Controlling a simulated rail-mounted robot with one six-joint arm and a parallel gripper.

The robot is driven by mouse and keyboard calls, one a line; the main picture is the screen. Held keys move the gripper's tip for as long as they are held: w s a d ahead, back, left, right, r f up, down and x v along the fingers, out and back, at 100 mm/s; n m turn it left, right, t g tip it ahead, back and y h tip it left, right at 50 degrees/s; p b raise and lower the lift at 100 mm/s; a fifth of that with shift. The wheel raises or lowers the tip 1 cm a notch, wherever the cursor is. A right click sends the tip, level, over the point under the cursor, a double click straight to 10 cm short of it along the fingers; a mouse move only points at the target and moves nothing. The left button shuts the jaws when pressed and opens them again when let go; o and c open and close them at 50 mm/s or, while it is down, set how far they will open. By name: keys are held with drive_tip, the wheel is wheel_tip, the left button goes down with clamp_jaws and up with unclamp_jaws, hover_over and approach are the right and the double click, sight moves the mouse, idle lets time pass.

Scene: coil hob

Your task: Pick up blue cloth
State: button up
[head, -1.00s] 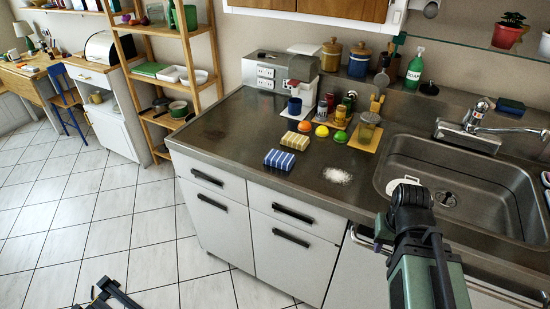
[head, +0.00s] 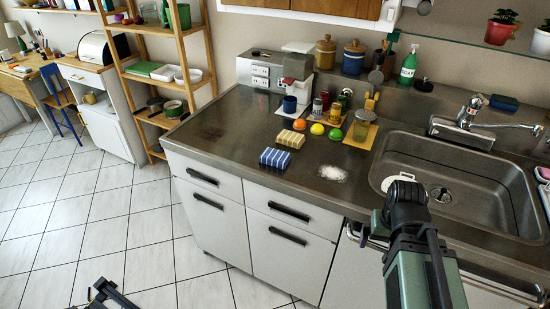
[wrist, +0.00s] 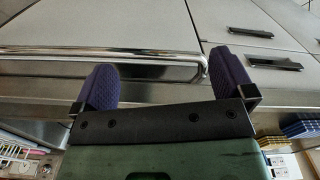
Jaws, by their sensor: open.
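The blue cloth (head: 275,159) is a folded blue-and-white striped pad. It lies flat on the counter near the front edge in the head view, left of a patch of white grains. My gripper (wrist: 163,78) shows in the wrist view with its two purple pads wide apart and nothing between them. It is in front of the cabinet fronts, by a chrome rail (wrist: 110,53), and apart from the cloth. In the head view my arm is at the lower right, and I cannot make out the jaws there.
A yellow striped cloth (head: 291,138) lies just behind the blue one. Beyond are a blue mug (head: 290,104), several coloured balls, jars and a coffee machine (head: 297,72). White grains (head: 333,173) lie to the right, then the sink (head: 396,160). The counter left of the cloth is clear.

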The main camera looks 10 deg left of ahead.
wheel_tip(320, 180, up, 10)
drive_tip(key=n+p, duration=1)
drive_tip(key=n, duration=0.6)
hover_over(277, 155)
wheel_tip(277, 155, down, 11)
drive_tip(key=b, duration=1.1)
drive_tip(key=shift+w+f, duration=0.1)
drive_tip(key=shift+f, duration=0.05)
drive_tip(key=shift+r, duration=0.25)
drive_tip(key=c, duration=1)
drive_tip(key=shift+r, duration=0.1)
